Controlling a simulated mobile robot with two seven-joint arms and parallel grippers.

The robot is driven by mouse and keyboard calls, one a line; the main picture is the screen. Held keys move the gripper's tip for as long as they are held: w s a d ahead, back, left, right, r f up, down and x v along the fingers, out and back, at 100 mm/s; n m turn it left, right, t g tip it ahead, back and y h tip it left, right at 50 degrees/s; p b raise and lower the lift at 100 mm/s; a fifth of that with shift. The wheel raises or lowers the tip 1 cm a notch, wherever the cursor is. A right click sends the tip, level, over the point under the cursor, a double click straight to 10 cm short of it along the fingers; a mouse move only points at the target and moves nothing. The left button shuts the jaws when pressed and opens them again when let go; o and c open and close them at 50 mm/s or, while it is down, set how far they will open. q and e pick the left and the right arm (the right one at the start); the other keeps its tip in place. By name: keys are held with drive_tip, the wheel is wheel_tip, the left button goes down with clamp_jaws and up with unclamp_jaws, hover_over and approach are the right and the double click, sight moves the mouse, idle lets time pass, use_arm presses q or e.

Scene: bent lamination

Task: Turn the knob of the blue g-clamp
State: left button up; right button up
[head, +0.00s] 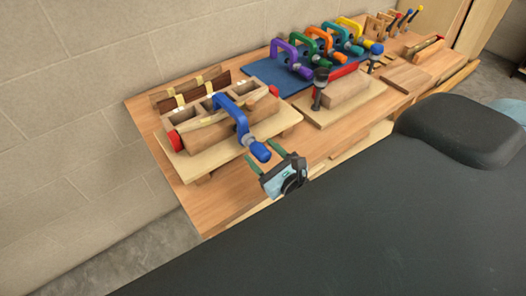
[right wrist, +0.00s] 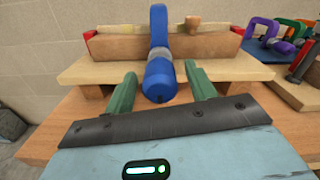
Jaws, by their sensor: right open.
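The blue g-clamp (head: 231,114) sits over the front of the wooden bent-lamination form on a pale board, and its blue knob (head: 260,151) points toward me. In the right wrist view the knob (right wrist: 158,80) lies between the two green fingers, near their tips, with a gap on each side. My right gripper (head: 266,160) is open at the front of the workbench, close to the knob. In the right wrist view its fingertips (right wrist: 157,82) show on either side of the knob. My left gripper is not in view.
The wooden form (head: 203,121) has red end pieces and stands on the pale board (head: 200,163). Several coloured clamps, including a purple one (head: 285,50), stand on a blue mat (head: 268,76) behind. A second board with a wooden block (head: 346,90) lies to the right.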

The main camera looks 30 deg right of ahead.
drive_tip(key=shift+w+a, duration=0.1)
drive_tip(key=shift+w, duration=0.65)
drive_tip(key=shift+c, duration=0.3)
drive_tip(key=c, duration=0.9)
drive_tip(key=shift+c, duration=0.2)
drive_tip(key=shift+m, duration=0.3)
